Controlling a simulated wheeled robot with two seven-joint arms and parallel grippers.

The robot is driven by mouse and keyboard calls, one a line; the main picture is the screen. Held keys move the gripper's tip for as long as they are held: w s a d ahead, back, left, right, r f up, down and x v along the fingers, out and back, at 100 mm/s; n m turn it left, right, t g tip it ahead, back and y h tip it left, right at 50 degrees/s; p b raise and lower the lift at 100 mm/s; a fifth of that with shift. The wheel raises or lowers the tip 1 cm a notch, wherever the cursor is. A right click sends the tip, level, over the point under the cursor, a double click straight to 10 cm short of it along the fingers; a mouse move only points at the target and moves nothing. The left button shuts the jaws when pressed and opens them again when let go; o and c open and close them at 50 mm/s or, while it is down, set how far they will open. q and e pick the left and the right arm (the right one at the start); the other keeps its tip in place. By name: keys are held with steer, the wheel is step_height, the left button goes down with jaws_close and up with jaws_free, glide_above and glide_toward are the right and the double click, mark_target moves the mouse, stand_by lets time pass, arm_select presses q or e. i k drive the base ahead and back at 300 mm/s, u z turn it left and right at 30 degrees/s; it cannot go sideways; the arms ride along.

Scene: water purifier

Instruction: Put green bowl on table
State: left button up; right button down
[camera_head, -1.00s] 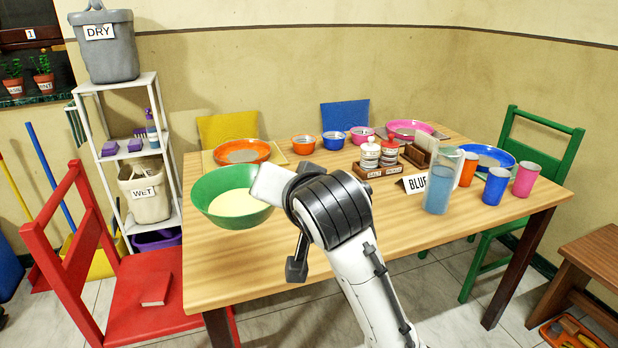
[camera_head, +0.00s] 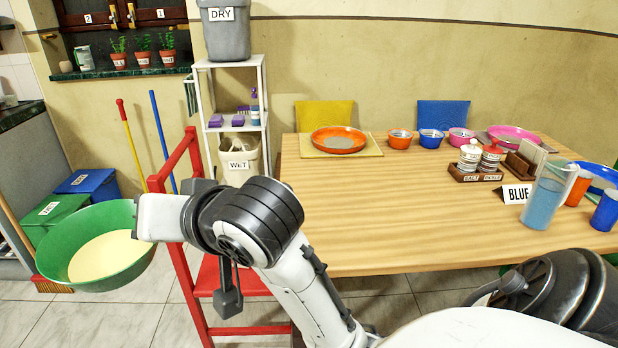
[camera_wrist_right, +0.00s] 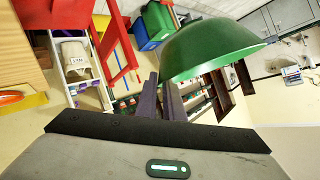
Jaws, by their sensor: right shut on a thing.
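The green bowl (camera_head: 75,240), with a pale cream inside, is held up at the left of the head view, left of the red chair and apart from the table. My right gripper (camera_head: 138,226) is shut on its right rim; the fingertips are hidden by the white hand. In the right wrist view the bowl (camera_wrist_right: 213,50) shows its outer side by the fingers (camera_wrist_right: 165,97). The wooden table (camera_head: 400,225) stands to the right, its left and front parts bare. My left gripper is not in view.
An orange plate (camera_head: 339,139) lies on a mat at the table's back left. Small bowls, a shaker rack (camera_head: 477,172), a BLUE sign (camera_head: 515,193) and a blue-filled pitcher (camera_head: 545,200) stand further right. The red chair (camera_head: 190,260) and white shelf (camera_head: 232,110) stand left of the table.

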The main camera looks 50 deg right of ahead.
mark_target(388, 214)
steer(key=u, duration=0.95)
steer(key=k, duration=1.05)
steer(key=z, duration=1.55)
steer(key=i, duration=0.45)
steer(key=u, duration=0.05)
